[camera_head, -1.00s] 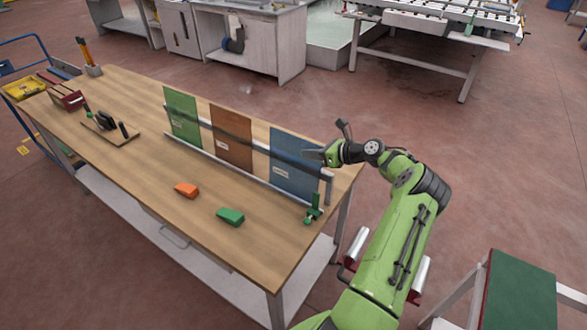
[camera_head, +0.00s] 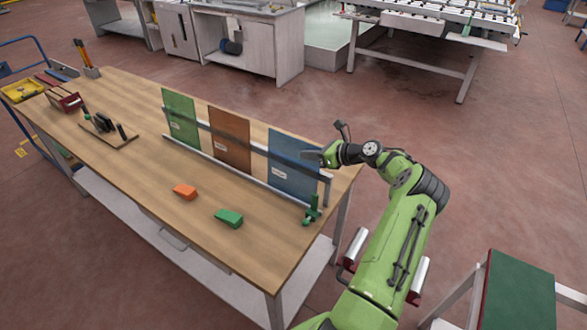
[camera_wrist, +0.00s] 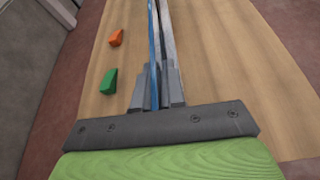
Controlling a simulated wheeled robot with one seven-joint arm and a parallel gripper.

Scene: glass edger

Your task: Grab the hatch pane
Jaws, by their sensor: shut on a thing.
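Three upright panes stand in a row in a rack on the wooden bench: a green one (camera_head: 181,118), a brown one (camera_head: 229,139) and a blue one (camera_head: 291,170). Each carries a small pale label, too small to read, so I cannot tell by name which is the hatch pane. My gripper (camera_head: 322,157) is at the upper right edge of the blue pane. In the wrist view my gripper (camera_wrist: 157,88) is shut on the blue pane (camera_wrist: 154,42), seen edge-on between the fingers. The pane still stands in the rack.
The rack's grey rail (camera_head: 258,150) runs along the panes. An orange block (camera_head: 185,191) and a green block (camera_head: 229,218) lie in front. A green clamp-like tool (camera_head: 312,211) stands at the rack's right end. A red box (camera_head: 66,100) is far left. The bench front is mostly clear.

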